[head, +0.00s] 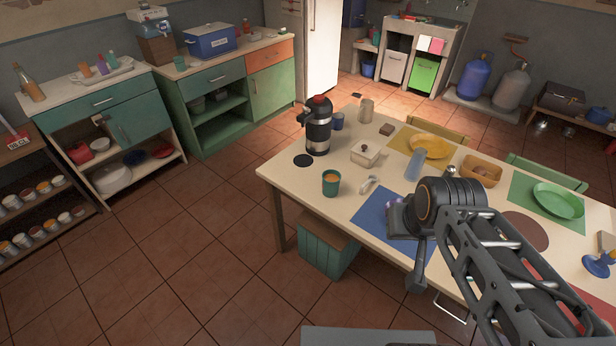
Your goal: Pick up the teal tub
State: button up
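A teal, round, open-topped vessel (331,186) with something orange-brown inside stands upright near the table's left front edge. A smaller teal vessel (180,63) stands on the green cabinet's counter at the back left. I cannot tell which of the two is the tub. My gripper (413,283) hangs at the table's front edge, beside the blue mat, to the right of the larger teal vessel and apart from it. Its fingers are seen from a bad angle, so their opening is unclear. My arm hides part of the table.
A coffee maker (318,128), white lidded box (366,153), blue mat (381,214) and yellow plate (431,146) share the table (300,178). The floor at left is clear.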

aim_at(331, 185)
jog(key=u, duration=0.95)
jog(key=i, duration=0.9)
jog(key=u, duration=0.9)
